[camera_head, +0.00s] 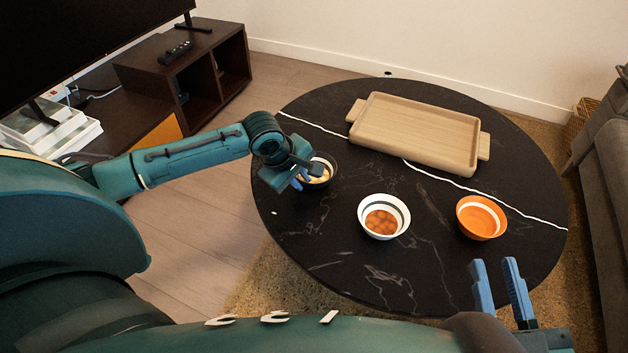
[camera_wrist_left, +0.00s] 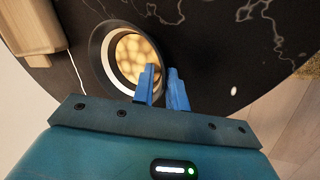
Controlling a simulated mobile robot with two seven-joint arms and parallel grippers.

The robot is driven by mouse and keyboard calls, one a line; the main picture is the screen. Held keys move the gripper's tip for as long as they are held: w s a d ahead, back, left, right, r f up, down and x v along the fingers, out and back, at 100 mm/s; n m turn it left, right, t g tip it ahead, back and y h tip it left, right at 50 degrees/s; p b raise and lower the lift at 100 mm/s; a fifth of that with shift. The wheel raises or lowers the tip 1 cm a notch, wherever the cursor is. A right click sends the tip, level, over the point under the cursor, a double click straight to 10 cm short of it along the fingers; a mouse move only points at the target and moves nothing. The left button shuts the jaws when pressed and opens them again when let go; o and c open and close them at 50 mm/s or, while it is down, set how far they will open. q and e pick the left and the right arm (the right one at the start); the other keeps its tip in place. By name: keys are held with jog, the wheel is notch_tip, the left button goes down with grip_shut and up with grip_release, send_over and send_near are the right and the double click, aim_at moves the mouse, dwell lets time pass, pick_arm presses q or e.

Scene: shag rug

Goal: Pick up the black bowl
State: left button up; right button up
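The black bowl (camera_head: 322,172) stands at the left side of the dark round table, partly hidden by my left gripper (camera_head: 303,178). In the left wrist view the black bowl (camera_wrist_left: 98,50) has a dark outside, a white band inside and pale yellow round contents. My left gripper (camera_wrist_left: 162,72) is at its near rim, one blue finger over the inside and the other outside. A narrow gap shows between these fingers; I cannot tell whether they press the rim. My right gripper (camera_head: 497,268) is open and empty over the table's near right edge.
A white bowl (camera_head: 372,205) with orange contents and an orange bowl (camera_head: 481,209) stand on the table (camera_head: 330,240). A wooden tray (camera_head: 420,125) lies at the back. A TV cabinet (camera_head: 190,75) is at left, a sofa (camera_head: 605,170) at right.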

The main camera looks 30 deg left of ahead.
pick_arm(q)
jog(key=shift+w+f, duration=0.2)
jog(key=shift+f, duration=0.2)
grip_shut()
